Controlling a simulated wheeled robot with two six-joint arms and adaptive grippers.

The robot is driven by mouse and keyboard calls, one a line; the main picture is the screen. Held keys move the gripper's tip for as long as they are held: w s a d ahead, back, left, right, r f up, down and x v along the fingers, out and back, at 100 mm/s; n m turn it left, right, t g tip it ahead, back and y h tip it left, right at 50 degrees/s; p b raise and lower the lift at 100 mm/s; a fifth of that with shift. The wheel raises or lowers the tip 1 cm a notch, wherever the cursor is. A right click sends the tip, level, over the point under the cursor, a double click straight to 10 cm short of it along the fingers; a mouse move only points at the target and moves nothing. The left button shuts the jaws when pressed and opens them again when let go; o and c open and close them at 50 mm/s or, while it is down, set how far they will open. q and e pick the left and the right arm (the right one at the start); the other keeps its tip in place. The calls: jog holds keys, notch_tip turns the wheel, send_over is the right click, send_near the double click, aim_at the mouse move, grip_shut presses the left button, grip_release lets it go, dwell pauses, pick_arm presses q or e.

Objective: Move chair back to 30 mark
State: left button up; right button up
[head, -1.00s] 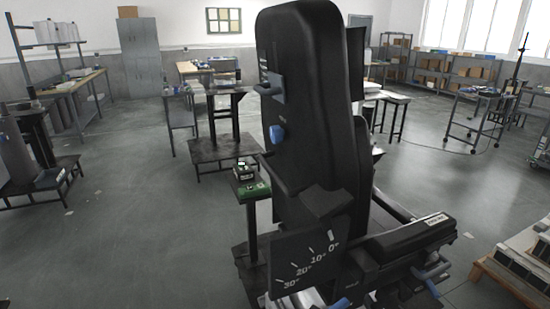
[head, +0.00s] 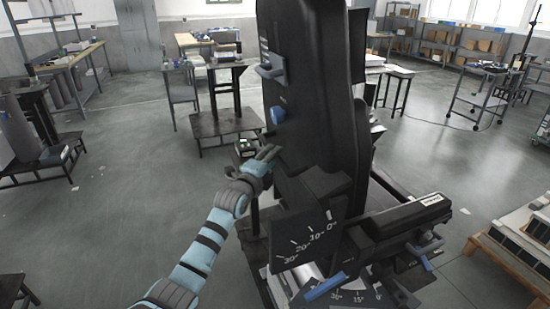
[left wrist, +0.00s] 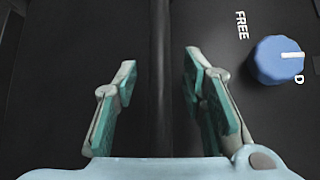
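The black chair back (head: 325,80) stands nearly upright in the head view. Its angle plate (head: 305,235) carries marks from 0° to 30°, and a short white mark sits near the 0° end. My left gripper (head: 270,154) is beside the chair back's lower left, below the knob. In the left wrist view the fingers (left wrist: 160,80) are open before a dark surface, and the blue knob (left wrist: 278,60) shows at right beside "FREE". My right gripper is not in view.
A black armrest (head: 408,217) and blue levers (head: 325,286) are at the chair's lower right. A low stand with a table (head: 228,124) stands behind on the left. A pallet (head: 510,270) lies at right. The floor at left is mostly clear.

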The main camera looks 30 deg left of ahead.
pick_arm(q)
jog(key=shift+w+a+f+b, duration=0.15)
jog(key=shift+w+b, duration=0.15)
jog(key=shift+w, duration=1)
jog(key=shift+c, duration=0.6)
grip_shut()
